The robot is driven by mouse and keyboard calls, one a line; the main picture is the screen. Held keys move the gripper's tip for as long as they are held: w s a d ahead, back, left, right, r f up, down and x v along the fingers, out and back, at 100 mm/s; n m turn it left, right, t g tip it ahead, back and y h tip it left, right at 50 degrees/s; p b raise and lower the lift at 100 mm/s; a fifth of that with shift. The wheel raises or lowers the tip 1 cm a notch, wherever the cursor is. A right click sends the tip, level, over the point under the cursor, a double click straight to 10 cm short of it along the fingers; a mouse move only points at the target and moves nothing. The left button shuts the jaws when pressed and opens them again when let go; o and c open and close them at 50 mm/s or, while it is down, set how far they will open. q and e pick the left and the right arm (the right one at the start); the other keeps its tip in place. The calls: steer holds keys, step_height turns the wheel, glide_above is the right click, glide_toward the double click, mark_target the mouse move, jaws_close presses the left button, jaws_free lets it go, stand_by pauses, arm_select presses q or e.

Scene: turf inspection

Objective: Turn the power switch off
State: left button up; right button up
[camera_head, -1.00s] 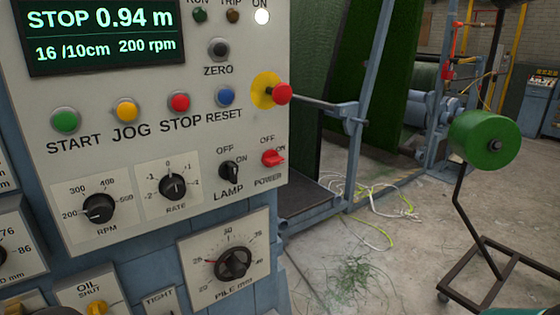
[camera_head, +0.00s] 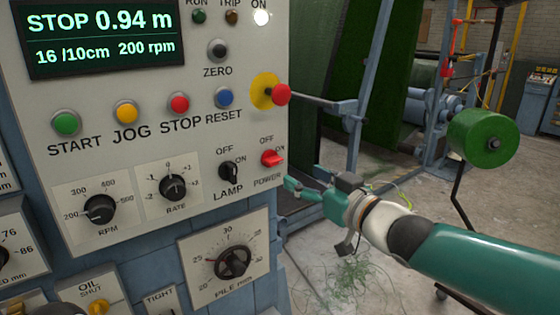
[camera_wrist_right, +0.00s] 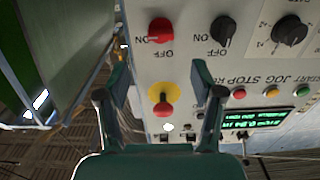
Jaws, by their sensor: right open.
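The red power switch (camera_head: 272,158) sits at the lower right of the grey control panel (camera_head: 120,180), with OFF above it and ON to its right. Its handle points to the right, toward ON. In the right wrist view the red power switch (camera_wrist_right: 160,30) shows at the top, past the fingertips. My right gripper (camera_head: 292,187) is just below and right of the switch in the head view, apart from it. In the right wrist view my right gripper (camera_wrist_right: 160,82) is open with nothing between its fingers. My left gripper is not in view.
The black lamp knob (camera_head: 229,171) is close left of the switch. A red emergency button on a yellow plate (camera_head: 265,91) sticks out above it. The display (camera_head: 100,37) reads STOP 0.94 m.

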mark_target(278, 161)
steer(key=p+x, duration=0.2)
steer(key=x, duration=0.8)
steer(key=c, duration=1)
steer(key=shift+d, duration=0.2)
steer(key=shift+c, duration=0.7)
steer(key=shift+a, duration=0.1)
